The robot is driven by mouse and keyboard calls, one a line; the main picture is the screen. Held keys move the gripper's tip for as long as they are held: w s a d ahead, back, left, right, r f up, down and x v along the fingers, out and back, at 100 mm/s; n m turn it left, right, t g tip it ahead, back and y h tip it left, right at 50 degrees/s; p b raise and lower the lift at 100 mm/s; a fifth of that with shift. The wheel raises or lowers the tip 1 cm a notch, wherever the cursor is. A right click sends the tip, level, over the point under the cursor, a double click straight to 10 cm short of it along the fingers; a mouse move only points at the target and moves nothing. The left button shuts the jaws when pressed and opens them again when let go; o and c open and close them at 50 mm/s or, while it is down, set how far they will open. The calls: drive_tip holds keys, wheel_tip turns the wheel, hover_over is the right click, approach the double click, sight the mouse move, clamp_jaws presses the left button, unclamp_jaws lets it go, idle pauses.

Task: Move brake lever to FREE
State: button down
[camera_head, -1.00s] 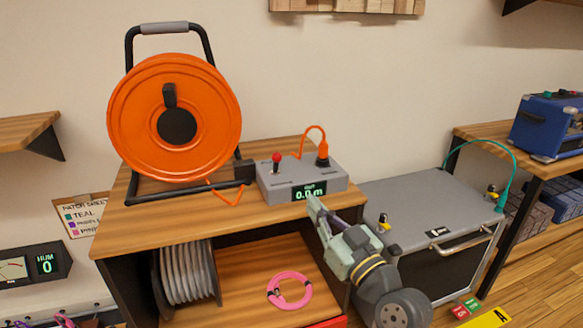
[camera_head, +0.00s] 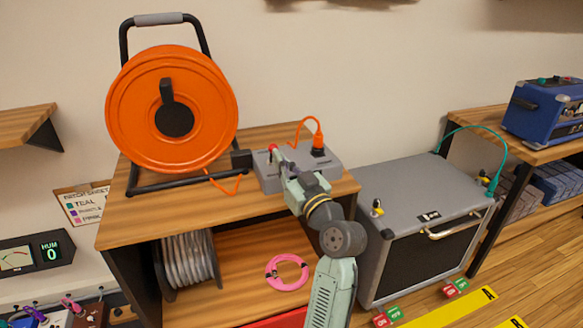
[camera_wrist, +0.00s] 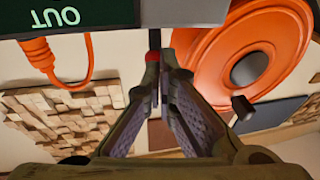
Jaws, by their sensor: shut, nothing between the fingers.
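The grey control box (camera_head: 325,155) stands on the wooden bench top. A small lever with a red knob (camera_head: 272,148) rises from its left part; its labels cannot be read here. My gripper (camera_head: 280,158) is shut and empty, its tips over the box right by the red knob. In the wrist view the red knob (camera_wrist: 152,57) shows at the tips of the fingers (camera_wrist: 158,72); whether they touch cannot be told. The dark display (camera_wrist: 65,18) shows upside down at the upper left there. My arm hides much of the box front in the head view.
An orange cable reel (camera_head: 172,95) stands left of the box. An orange plug and cable (camera_head: 318,138) rise from the box's right part. A pink cable coil (camera_head: 287,272) lies on the shelf below. A grey cabinet (camera_head: 405,190) stands to the right.

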sight(276, 145)
drive_tip(key=shift+w+a, duration=0.2)
drive_tip(key=shift+w, duration=0.2)
drive_tip(key=shift+r, duration=0.15)
drive_tip(key=shift+r+p, duration=0.15)
drive_tip(key=shift+p, duration=0.25)
drive_tip(key=shift+w+g, duration=0.1)
drive_tip(key=shift+g, duration=0.2)
drive_tip(key=shift+w+a+r+g+h+p, duration=0.1)
drive_tip(key=shift+w+r+g+h+p, duration=0.25)
drive_tip(key=shift+p, duration=0.6)
drive_tip(key=shift+w+a+r, duration=0.3)
drive_tip(key=shift+w+r, duration=0.45)
drive_tip(key=shift+w, duration=0.15)
drive_tip(key=shift+f, duration=0.1)
drive_tip(key=shift+s, duration=0.1)
